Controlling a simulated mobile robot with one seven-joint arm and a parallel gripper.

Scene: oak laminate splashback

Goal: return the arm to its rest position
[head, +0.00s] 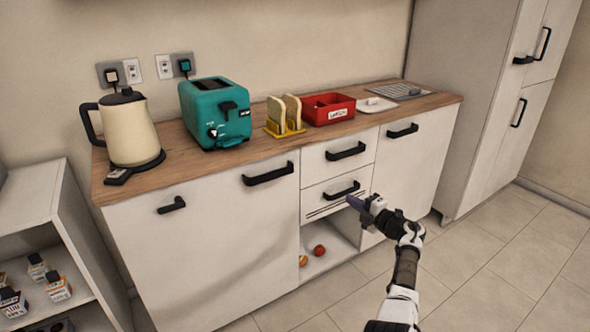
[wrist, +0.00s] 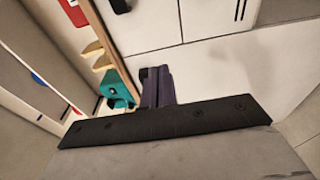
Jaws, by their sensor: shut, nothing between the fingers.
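My gripper (head: 354,203) is shut and empty in the head view, at the end of my arm that reaches up from the lower right. It is in front of the lower drawer, close to that drawer's black handle (head: 342,190); I cannot tell whether they touch. In the wrist view the dark fingers of my gripper (wrist: 157,86) are together, pointing toward the white cabinet fronts (wrist: 225,60).
The wooden counter (head: 262,162) carries a cream kettle (head: 128,130), a teal toaster (head: 216,115), a yellow rack with bread (head: 284,117) and a red box (head: 329,109). Below the drawers is an open niche with round fruit (head: 319,250). The tiled floor (head: 480,255) at right is clear.

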